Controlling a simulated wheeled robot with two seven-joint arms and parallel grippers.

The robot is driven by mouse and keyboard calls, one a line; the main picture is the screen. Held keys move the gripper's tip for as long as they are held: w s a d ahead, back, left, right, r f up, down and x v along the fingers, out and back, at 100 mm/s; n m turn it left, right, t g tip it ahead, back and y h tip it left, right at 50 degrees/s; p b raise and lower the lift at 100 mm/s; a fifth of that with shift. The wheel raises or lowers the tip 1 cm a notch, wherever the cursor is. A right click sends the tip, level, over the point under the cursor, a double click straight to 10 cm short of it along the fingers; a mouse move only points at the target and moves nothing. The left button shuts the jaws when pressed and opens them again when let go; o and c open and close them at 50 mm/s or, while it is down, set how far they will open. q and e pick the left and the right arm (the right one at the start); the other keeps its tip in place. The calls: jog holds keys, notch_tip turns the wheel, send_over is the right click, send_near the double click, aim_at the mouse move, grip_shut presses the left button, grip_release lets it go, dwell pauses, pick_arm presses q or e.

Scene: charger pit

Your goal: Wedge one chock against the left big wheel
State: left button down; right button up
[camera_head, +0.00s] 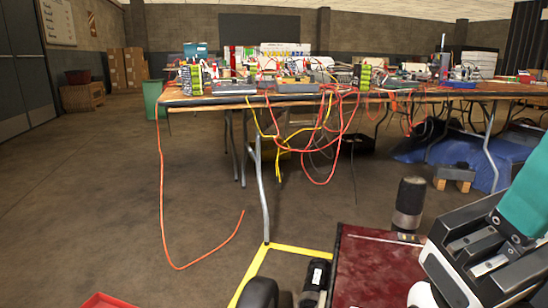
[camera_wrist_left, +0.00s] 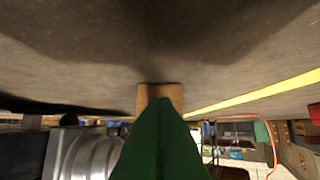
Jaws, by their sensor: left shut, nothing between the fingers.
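In the left wrist view, my left gripper (camera_wrist_left: 160,110) shows as dark green fingers, shut and empty. A tan wooden block (camera_wrist_left: 160,92), possibly a chock, is just beyond the fingertips and partly hidden by them; I cannot tell whether they touch. A black rounded part (camera_head: 262,293), possibly a wheel, shows at the bottom of the head view, cut off by the edge. I cannot identify the left big wheel for sure. My left gripper is not in the head view. My right gripper (camera_head: 520,205), white and black with a teal finger, is at the right edge; its opening is unclear.
A maroon panel (camera_head: 375,265) and black cylinders (camera_head: 408,203) stand in front. A cluttered workbench (camera_head: 330,97) with hanging cables spans the back. A yellow floor line (camera_head: 252,268) and a red tray (camera_head: 107,301) lie nearby. The floor at left is mostly clear.

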pick_arm(q)
jog(key=shift+w+d, duration=0.25)
jog(key=shift+w, duration=0.5)
jog(key=shift+w+d, duration=0.25)
jog(key=shift+w, duration=0.55)
jog(key=shift+w+d, duration=0.25)
jog(key=shift+w, duration=0.5)
dwell(0.9)
